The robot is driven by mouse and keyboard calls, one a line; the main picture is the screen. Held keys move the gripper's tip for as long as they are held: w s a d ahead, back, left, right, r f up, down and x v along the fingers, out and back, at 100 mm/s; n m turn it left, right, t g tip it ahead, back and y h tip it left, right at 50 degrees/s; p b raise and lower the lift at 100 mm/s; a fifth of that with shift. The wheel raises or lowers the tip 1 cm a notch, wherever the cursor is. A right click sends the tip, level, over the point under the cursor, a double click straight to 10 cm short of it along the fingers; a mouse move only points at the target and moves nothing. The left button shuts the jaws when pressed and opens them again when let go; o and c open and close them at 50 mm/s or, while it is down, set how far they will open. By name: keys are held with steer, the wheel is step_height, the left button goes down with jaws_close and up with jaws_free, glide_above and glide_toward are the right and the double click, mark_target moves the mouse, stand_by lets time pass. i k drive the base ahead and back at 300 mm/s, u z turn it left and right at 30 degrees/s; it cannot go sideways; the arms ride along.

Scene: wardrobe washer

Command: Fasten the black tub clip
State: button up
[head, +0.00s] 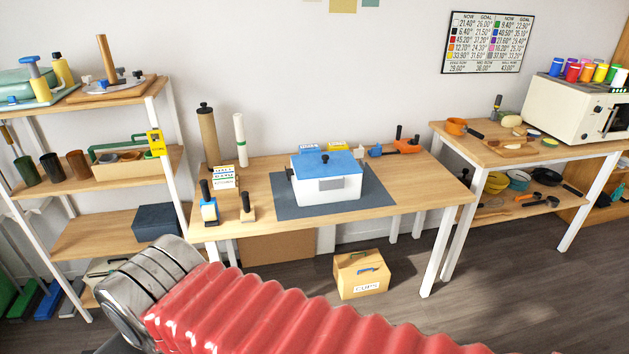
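A white tub (326,190) with a blue lid (328,165) and a black knob stands on a dark grey mat (270,208) on the middle table. A small black part, perhaps the black clip (289,174), shows at the tub's left side; it is too small to tell whether it is fastened. A grey plate is on the tub's front. My gripper is not in view. My red ribbed arm and its grey metal section cross the foreground, below and in front of the table.
A cardboard box (361,275) sits on the floor under the table (415,188). Black-handled tools (209,208) stand at the table's left front. Shelves (110,180) stand left; a side table (495,155) with an oven (570,105) stands right.

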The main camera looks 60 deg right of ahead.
mark_target(289, 172)
steer(key=z, duration=0.55)
steer(key=i, duration=1)
steer(key=z, duration=0.05)
